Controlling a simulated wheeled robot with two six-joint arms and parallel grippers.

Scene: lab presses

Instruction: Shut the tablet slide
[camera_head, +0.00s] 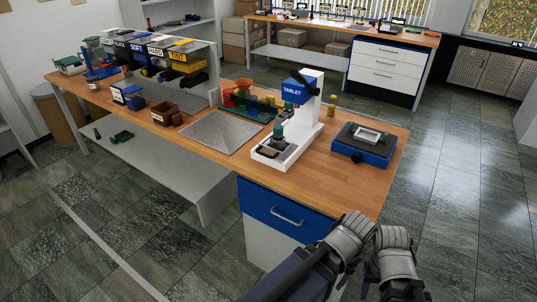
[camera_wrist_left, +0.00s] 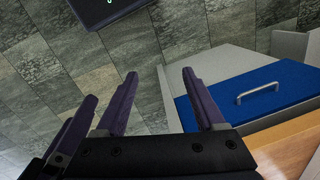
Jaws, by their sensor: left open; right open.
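The white tablet press (camera_head: 312,100), with a blue head labelled TABLET, stands on the wooden bench near its right end. A slide with a dark top (camera_head: 268,153) shows at the low front end of its white base; how far it is out I cannot tell. My left gripper (camera_wrist_left: 160,73) is open and empty in the left wrist view, its dark fingers apart over the floor, beside the blue drawer. My right gripper is at the bottom of the head view, apart from the press; its fingertips are not clear there. Neither gripper touches the press.
A blue device (camera_head: 363,149) stands right of the press. A grey metal plate (camera_head: 220,132) lies to its left, with green and red racks behind. The blue drawer (camera_head: 287,209) with its handle is below the bench front. Floor to the right is clear.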

